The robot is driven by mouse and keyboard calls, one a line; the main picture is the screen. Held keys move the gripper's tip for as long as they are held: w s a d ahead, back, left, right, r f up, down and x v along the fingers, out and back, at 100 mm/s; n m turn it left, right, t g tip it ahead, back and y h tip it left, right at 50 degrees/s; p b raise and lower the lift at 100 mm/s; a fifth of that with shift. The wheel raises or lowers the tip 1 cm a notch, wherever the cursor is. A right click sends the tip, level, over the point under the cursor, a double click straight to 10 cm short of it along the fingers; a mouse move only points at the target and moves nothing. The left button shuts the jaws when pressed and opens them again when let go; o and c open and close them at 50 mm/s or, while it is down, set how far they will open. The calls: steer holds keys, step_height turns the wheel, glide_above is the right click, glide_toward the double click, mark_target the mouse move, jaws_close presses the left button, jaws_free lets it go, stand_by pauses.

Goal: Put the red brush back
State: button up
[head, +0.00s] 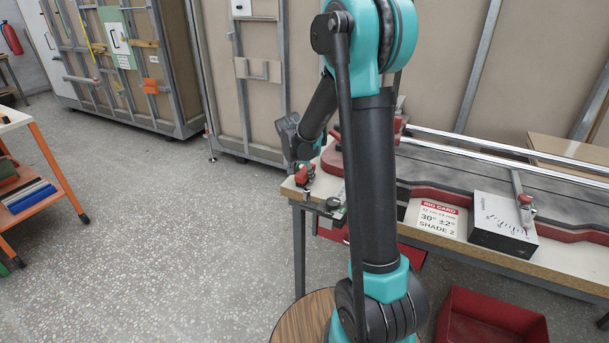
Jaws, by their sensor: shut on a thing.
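My arm stands across the middle of the head view and reaches down to the left end of the workbench (297,190). My gripper (304,166) is small and partly blurred there, pointing down at the bench's left corner. It is shut on a small red thing, which looks like the red brush (302,176). The brush is at or just above the bench top; I cannot tell if it touches. Its bristles cannot be made out. Part of the bench behind my arm is hidden.
A metal clamp-like part (334,204) sits at the bench's front edge. A sign card (438,219) and a grey box with a dial (500,222) stand to the right. A red bin (490,318) is below. An orange-framed cart (50,165) stands far left; the floor between is clear.

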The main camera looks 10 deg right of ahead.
steer(key=shift+f, duration=0.1)
steer(key=o, duration=1.2)
steer(key=v, duration=1.2)
steer(key=shift+a, duration=0.15)
